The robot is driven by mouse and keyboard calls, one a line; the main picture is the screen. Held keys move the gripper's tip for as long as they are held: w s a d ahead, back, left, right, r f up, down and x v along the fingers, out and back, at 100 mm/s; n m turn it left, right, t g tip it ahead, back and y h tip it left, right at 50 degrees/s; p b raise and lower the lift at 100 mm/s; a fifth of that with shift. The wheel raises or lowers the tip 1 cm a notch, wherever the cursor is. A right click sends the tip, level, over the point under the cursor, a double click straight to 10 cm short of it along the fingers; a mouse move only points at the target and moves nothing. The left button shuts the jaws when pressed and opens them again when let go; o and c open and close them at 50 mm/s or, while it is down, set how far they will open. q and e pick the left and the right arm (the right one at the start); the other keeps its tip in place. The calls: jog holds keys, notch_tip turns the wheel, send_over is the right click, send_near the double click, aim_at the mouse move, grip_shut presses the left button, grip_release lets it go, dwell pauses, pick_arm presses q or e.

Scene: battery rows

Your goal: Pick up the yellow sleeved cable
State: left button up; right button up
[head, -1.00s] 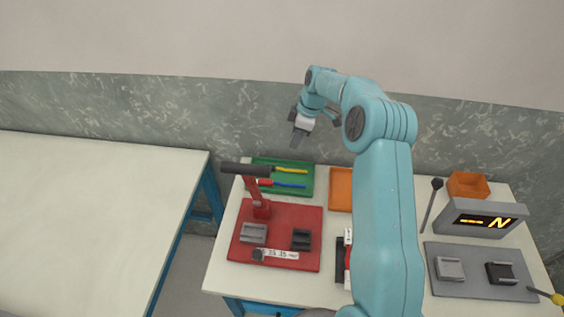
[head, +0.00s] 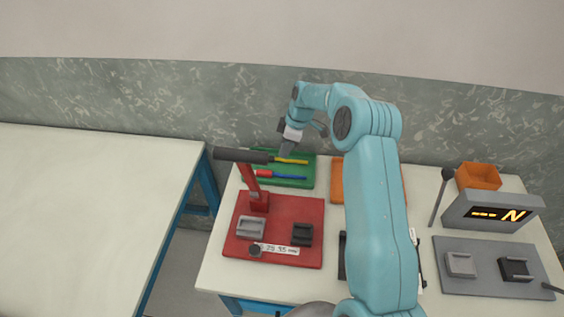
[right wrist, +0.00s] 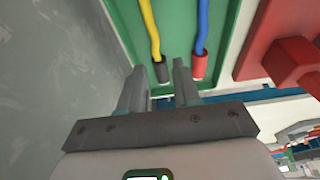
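The yellow sleeved cable (head: 292,161) lies on the green tray (head: 308,170) at the back left of the table. In the right wrist view the yellow cable (right wrist: 150,28) ends in a dark sleeve (right wrist: 161,71). A blue cable (right wrist: 202,30) with a red sleeve (right wrist: 199,65) lies beside it. My right gripper (head: 284,152) is over the tray's back edge near the yellow cable. In the right wrist view its fingers (right wrist: 160,88) are open and apart, with the dark sleeve just beyond the gap between them. My left gripper is not in view.
An orange tray (head: 337,180) is to the right, partly behind my arm. A display (head: 492,213) and an orange bin (head: 479,177) stand farther right.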

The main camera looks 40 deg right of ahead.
aim_at(283, 159)
jog(key=x, duration=0.3)
jog(key=d+b+x, duration=0.1)
jog(key=x, duration=0.1)
jog(key=shift+a+f, duration=0.1)
jog(key=shift+f, duration=0.1)
jog(key=shift+s+r, duration=0.1)
grip_shut()
